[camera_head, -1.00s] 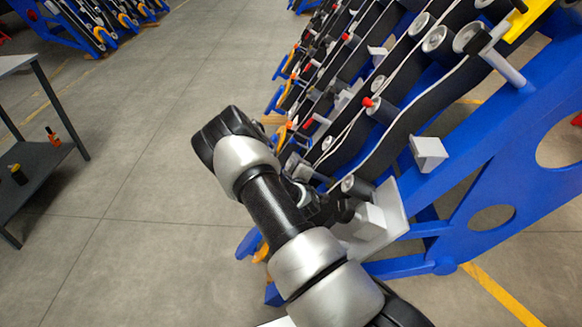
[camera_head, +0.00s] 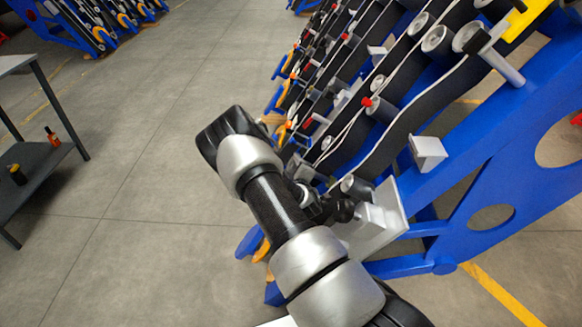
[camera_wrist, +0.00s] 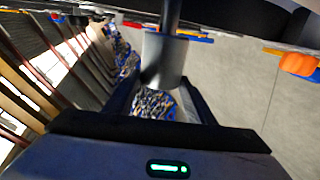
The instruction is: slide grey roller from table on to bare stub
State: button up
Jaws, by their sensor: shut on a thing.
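The grey roller (camera_wrist: 165,58) is between the fingers of my gripper (camera_wrist: 160,92) in the wrist view, and the gripper is shut on it. A dark rod (camera_wrist: 171,14) lines up with the roller's far end; I cannot tell whether it enters the roller's bore. In the head view, my gripper (camera_head: 333,208) is at the lower end of the harvester chassis, partly hidden by my arm. A grey cylinder end (camera_head: 357,186) shows beside it, close to a pale plate (camera_head: 393,215). A bare pale stub (camera_head: 506,68) sticks out from the upper blue frame.
The blue chassis frame (camera_head: 462,175) with black belts and several rollers fills the right. A grey block (camera_head: 428,153) sits on its beam. A dark table (camera_head: 38,165) with small bottles stands at the left. The floor between is clear.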

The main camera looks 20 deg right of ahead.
jog(key=shift+d, duration=0.1)
jog(key=o, duration=1.5)
jog(key=shift+o, duration=0.4)
jog(key=shift+f, duration=0.1)
jog(key=p+v, duration=0.3)
jog(key=v, duration=1.4)
jog(key=shift+s+p, duration=0.2)
jog(key=shift+p, duration=0.2)
jog(key=shift+c, duration=0.4)
